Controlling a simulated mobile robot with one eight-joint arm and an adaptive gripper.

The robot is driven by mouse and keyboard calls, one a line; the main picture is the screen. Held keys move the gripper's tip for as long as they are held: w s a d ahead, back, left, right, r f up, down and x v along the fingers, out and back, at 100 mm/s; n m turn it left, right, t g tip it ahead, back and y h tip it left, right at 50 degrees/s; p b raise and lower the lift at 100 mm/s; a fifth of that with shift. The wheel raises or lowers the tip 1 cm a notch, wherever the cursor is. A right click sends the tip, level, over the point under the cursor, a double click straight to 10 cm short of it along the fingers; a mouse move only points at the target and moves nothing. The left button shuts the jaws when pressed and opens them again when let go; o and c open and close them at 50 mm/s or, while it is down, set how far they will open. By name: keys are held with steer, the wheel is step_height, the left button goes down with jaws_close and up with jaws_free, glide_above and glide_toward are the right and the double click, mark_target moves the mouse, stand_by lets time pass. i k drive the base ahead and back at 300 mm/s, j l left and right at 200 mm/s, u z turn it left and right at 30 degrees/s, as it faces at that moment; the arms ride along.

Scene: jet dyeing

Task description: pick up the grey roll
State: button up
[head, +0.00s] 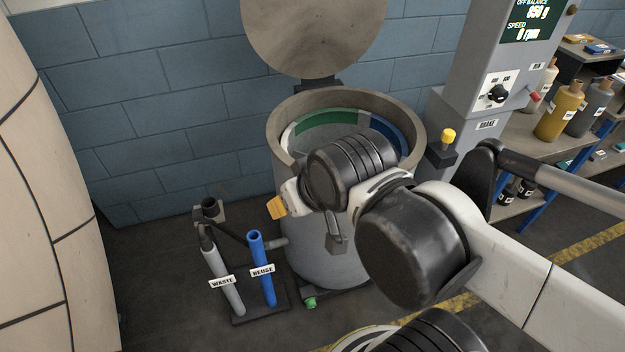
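I cannot make out a grey roll for certain. The open round vessel (279,132) shows a green piece (322,117) and a blue piece (388,129) inside, with a grey area below the green. My arm crosses in front of the vessel and hides much of its inside and front wall. At the arm's far end, a white part with a small orange piece shows at the vessel's left front.
The round lid (313,35) stands raised behind the vessel. A grey WASTE pipe (224,284) and a blue REUSE pipe (262,266) stand at its left. A control column (490,60) and a bottle shelf (510,150) are at right. A large pale rounded body (45,200) fills the left edge.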

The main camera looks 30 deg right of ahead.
mark_target(596, 96)
steer(key=z, duration=2.6)
steer(key=i+l+u, duration=0.45)
steer(key=i, duration=0.35)
steer(key=i+l+u, duration=0.5)
steer(key=i+l, duration=0.15)
steer(key=i+l+u, duration=0.45)
steer(key=i+l, duration=0.2)
steer(key=l, duration=0.3)
